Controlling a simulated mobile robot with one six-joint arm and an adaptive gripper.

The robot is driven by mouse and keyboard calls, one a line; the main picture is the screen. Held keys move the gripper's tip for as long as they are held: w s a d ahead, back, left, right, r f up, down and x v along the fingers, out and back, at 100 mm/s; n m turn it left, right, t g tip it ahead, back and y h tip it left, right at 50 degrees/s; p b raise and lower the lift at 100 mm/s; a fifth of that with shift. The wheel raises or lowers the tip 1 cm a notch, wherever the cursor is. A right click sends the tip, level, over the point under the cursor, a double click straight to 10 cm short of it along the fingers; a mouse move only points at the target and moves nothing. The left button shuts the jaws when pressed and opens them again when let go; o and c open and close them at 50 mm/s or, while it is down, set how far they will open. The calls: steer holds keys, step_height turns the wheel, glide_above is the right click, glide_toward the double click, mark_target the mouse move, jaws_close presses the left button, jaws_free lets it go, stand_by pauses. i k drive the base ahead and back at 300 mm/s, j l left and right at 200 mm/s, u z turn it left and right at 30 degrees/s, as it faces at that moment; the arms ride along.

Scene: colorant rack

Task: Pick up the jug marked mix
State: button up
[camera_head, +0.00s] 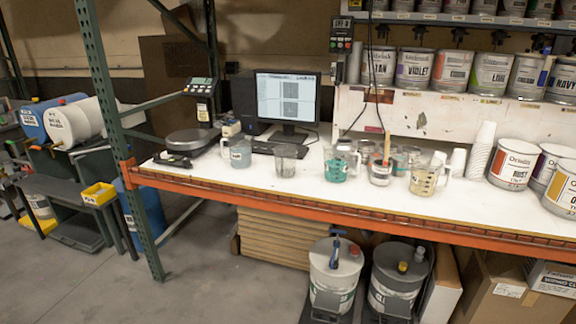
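Several jugs and cups stand on the white bench top (215,182). A grey-blue jug (240,152) with a handle and a small white label stands at the left, beside the scale. A clear grey cup (285,160) stands right of it. A clear jug with teal contents (336,167) and a label is near the middle. A jug with yellowish contents (424,180) and a handle stands farther right, near the front edge. The labels are too small to read, so I cannot tell which jug is marked mix. My gripper is not in view.
A container with a brush (380,172) stands between the teal and yellowish jugs. A scale (192,140), monitor (287,98) and keyboard (275,148) are behind at left. Paint cans (512,164) stand at right. An orange beam (330,212) edges the bench; a green post (117,130) rises at left.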

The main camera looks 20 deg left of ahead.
mark_target(337, 156)
steer(key=i+j+z, duration=0.25)
steer(key=z, duration=0.15)
steer(key=i+j+z, duration=0.45)
steer(key=j+z, duration=0.3)
steer(key=i+j+z, duration=0.15)
steer(key=j+z, duration=0.2)
steer(key=i+j, duration=0.1)
steer(key=j, duration=0.45)
steer(key=i+j, duration=0.1)
steer(key=j, duration=0.4)
steer(key=i+j+z, duration=0.1)
steer(key=j, duration=0.45)
steer(key=i+j, duration=0.1)
steer(key=j, duration=0.45)
